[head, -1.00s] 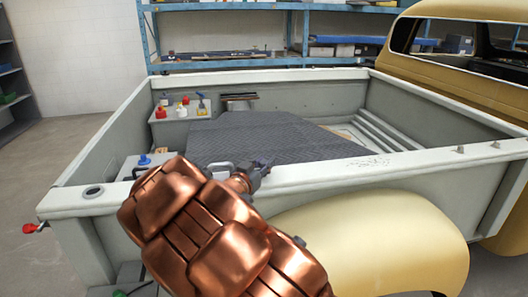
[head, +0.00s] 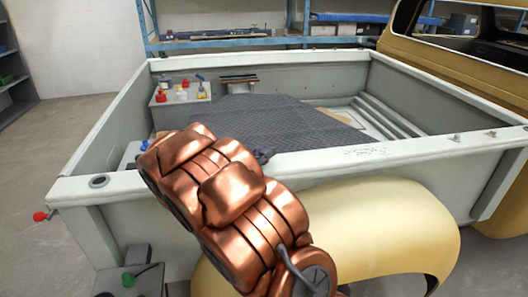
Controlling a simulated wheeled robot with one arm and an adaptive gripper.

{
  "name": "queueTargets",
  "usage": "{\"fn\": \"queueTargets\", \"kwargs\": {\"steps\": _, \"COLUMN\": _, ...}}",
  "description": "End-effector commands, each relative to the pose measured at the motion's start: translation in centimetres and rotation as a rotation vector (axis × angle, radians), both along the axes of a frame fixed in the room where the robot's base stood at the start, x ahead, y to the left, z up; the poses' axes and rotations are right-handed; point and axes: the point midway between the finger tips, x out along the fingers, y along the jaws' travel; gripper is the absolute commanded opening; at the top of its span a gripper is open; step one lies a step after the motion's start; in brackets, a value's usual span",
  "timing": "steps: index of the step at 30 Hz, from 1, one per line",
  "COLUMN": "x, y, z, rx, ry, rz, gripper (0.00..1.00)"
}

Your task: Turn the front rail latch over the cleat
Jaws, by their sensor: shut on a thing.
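My gripper (head: 263,155) is mostly hidden behind my copper arm. Only a small dark part of it shows at the near rail (head: 400,151) of the truck bed. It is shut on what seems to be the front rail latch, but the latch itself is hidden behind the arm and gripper. I cannot make out the cleat or how far the latch is turned. Small metal fittings (head: 455,138) stand on the rail further right; I cannot tell what they are.
A dark ribbed mat (head: 290,118) lies in the bed. A box (head: 180,97) with red, white and blue-topped items stands in the far left corner. The tan fender (head: 400,225) bulges below the rail. A red knob (head: 40,216) sticks out at left.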

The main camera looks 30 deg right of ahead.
Motion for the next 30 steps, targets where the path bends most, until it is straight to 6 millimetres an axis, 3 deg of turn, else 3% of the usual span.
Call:
{"fn": "queueTargets", "kwargs": {"steps": 4, "x": -0.1, "y": -0.1, "z": -0.2, "rx": 0.003, "ry": 0.002, "rz": -0.003, "gripper": 0.00}}
{"fn": "queueTargets", "kwargs": {"steps": 5, "x": -0.1, "y": -0.1, "z": -0.2, "rx": 0.003, "ry": 0.002, "rz": -0.003, "gripper": 0.29}}
{"fn": "queueTargets", "kwargs": {"steps": 12, "x": 0.0, "y": 0.0, "z": -0.1, "rx": 0.002, "ry": 0.002, "rz": -0.001, "gripper": 0.54}}
{"fn": "queueTargets", "kwargs": {"steps": 23, "x": 0.0, "y": 0.2, "z": -0.1, "rx": 0.002, "ry": 0.001, "rz": 0.001, "gripper": 0.54}}
{"fn": "queueTargets", "kwargs": {"steps": 30, "x": -0.6, "y": 2.2, "z": -0.1, "rx": 0.005, "ry": 0.001, "rz": 0.004, "gripper": 0.54}}
